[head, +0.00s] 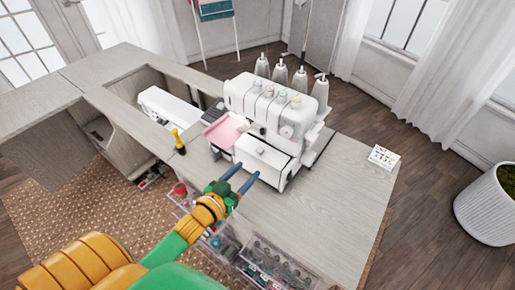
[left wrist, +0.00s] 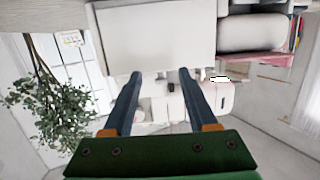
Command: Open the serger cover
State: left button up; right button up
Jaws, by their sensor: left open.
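The white serger (head: 262,105) stands on the cabinet top, with thread cones on its back. Its front cover (head: 262,158) is a white panel low on the front and looks closed. My left gripper (head: 245,175) is open and empty, its two blue fingers pointing at the cover's lower part from the front. Whether the fingertips touch it cannot be told. In the left wrist view, a large white panel (left wrist: 155,32), likely the cover, fills the top middle, just beyond the spread fingertips (left wrist: 160,76). My right gripper is not in view.
A pink cloth (head: 224,132) lies at the serger's left side. A yellow-and-black tool (head: 178,141) stands on the cabinet's left part. Clear drawers (head: 275,262) with small items sit below the front edge. A small white box (head: 384,157) lies right; the top (head: 335,205) between is clear.

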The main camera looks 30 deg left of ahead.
aim_at(258, 151)
pick_arm(q)
jog(key=shift+w+a+r+m+t+h, duration=0.15)
jog(key=shift+r+t+h, duration=0.1)
jog(key=shift+r, duration=0.15)
jog(key=shift+w+d+r+m+t+h, duration=0.1)
jog(key=shift+w+r+t+h, duration=0.1)
jog(key=shift+r+t, duration=0.15)
jog(key=shift+w+a+r+m+t+h, duration=0.1)
jog(key=shift+w+r+t+h, duration=0.1)
jog(key=shift+r, duration=0.25)
jog(key=w, duration=0.4)
jog(key=w+d, duration=0.1)
jog(key=w, duration=0.2)
jog(key=shift+r, duration=0.1)
jog(key=shift+s, duration=0.1)
jog(key=shift+c, duration=0.2)
grip_shut()
